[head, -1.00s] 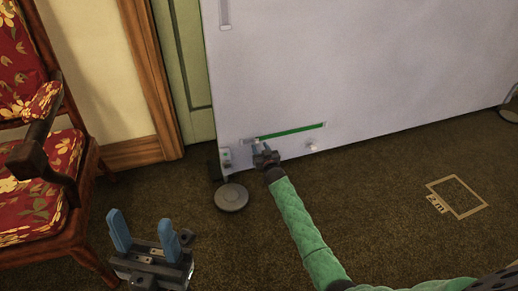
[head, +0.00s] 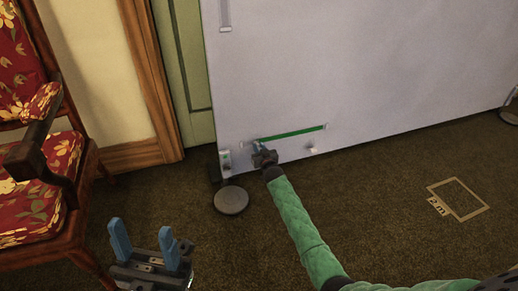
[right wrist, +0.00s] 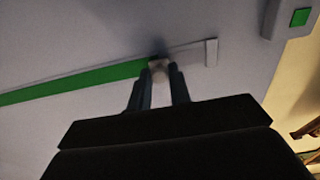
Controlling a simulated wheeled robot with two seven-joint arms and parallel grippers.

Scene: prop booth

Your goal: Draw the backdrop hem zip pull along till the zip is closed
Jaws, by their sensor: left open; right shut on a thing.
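The backdrop (head: 370,65) is a large pale grey panel. Near its lower left, the hem zip shows as a green strip (head: 295,134) running to the right from my right gripper (head: 258,146). In the right wrist view my right gripper (right wrist: 160,70) is shut on a small pale zip pull (right wrist: 158,64). The green strip (right wrist: 75,83) lies left of the pull there; a short grey stretch runs right to a pale end piece (right wrist: 211,52). The fingers partly hide the pull. My left gripper (head: 140,228) is open and empty, low at the left, away from the backdrop.
A red floral armchair (head: 40,185) stands at the left. A round grey foot (head: 231,200) sits on the floor below the backdrop's left corner. A small box with a green square (right wrist: 300,17) is near that corner. Brown carpet is open at the right.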

